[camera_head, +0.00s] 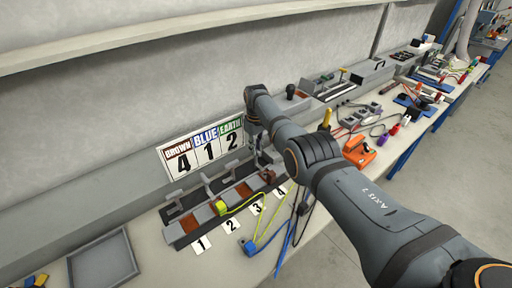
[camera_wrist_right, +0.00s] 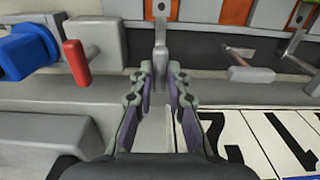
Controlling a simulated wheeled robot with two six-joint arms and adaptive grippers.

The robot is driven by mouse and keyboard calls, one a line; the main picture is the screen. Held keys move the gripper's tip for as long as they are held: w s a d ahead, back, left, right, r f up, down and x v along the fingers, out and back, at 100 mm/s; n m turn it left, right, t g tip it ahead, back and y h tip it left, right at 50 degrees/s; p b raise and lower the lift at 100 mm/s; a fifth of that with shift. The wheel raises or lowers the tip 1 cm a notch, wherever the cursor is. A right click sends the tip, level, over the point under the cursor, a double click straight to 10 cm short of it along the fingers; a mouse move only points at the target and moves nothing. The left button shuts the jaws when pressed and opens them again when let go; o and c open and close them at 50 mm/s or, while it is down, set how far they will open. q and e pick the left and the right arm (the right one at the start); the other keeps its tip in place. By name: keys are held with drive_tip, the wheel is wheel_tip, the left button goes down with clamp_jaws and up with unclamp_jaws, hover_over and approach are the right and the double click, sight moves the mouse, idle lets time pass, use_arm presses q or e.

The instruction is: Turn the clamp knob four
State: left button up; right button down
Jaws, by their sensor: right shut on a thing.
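A clamp strip (camera_head: 186,228) lies on the bench, with grey levers and cards numbered 1 to 4 along its front. My right gripper (camera_head: 268,176) is at the strip's right end, near card 4 (camera_head: 281,191), and my arm partly hides that end. In the right wrist view, my right gripper's fingers (camera_wrist_right: 160,72) are on either side of a grey upright lever, clamp knob four (camera_wrist_right: 160,30), and shut on it. Its lower part is partly hidden between the fingers. Another grey lever (camera_wrist_right: 250,72) lies to the right in that view. My left gripper is not in view.
A sign (camera_head: 203,148) reading 4, 1, 2 stands behind the strip. A yellow cable (camera_head: 236,207) and a blue connector (camera_head: 249,247) lie in front. A grey tray (camera_head: 103,258) is at left. In the wrist view, a red handle (camera_wrist_right: 76,62) stands close left of the fingers.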

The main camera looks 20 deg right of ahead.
drive_tip(key=c, duration=1.3)
unclamp_jaws()
drive_tip(key=shift+r, duration=0.15)
wheel_tip(320, 180, up, 12)
drive_tip(key=shift+f, duration=0.2)
